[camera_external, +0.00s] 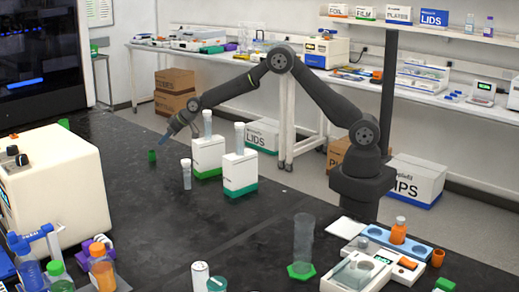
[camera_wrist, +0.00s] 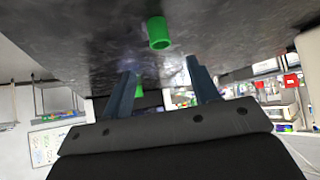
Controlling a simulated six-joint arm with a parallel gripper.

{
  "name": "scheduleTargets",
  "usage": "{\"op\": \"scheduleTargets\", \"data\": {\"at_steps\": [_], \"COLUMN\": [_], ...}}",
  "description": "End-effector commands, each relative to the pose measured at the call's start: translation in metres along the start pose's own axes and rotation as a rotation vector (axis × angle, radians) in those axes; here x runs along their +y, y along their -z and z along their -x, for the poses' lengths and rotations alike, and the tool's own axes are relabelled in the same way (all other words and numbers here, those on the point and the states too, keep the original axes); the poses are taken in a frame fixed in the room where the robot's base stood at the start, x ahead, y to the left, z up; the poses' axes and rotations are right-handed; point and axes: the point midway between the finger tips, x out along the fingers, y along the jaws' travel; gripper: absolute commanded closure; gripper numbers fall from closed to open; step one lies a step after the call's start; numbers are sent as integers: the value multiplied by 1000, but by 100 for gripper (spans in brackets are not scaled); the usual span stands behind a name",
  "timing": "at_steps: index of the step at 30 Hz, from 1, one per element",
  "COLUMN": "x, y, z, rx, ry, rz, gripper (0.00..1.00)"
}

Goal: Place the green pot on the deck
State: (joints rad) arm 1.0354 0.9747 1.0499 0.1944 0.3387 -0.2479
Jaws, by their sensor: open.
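A small green pot (camera_external: 152,156) stands on the black bench near its far edge, in the external view. My gripper (camera_external: 166,138) is just above and to the right of it, apart from it. The wrist view is tilted, with the bench at the top; a green pot (camera_wrist: 158,32) shows there ahead of my gripper (camera_wrist: 160,80). The two blue fingers are spread with nothing held between them. A second green thing (camera_wrist: 139,90) shows farther off, partly by the left finger. I cannot tell for sure which surface is the deck.
Two white boxes (camera_external: 209,157) (camera_external: 240,172) with tubes and a capped tube (camera_external: 186,174) stand right of the pot. A white-and-blue station (camera_external: 385,244) with an orange bottle is at lower right, beside an orange pot (camera_external: 438,257). The middle bench (camera_external: 140,215) is clear.

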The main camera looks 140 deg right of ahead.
Motion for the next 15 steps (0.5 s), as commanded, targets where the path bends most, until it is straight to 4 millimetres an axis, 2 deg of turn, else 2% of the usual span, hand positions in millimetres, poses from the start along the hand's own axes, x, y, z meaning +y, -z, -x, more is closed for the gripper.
{"op": "scheduleTargets", "data": {"at_steps": [7, 15], "x": [0, 0], "y": [-1, -1], "z": [-40, -59], "rx": [-2, -1], "ry": [1, 0], "rz": [1, 0], "gripper": [45, 45]}}
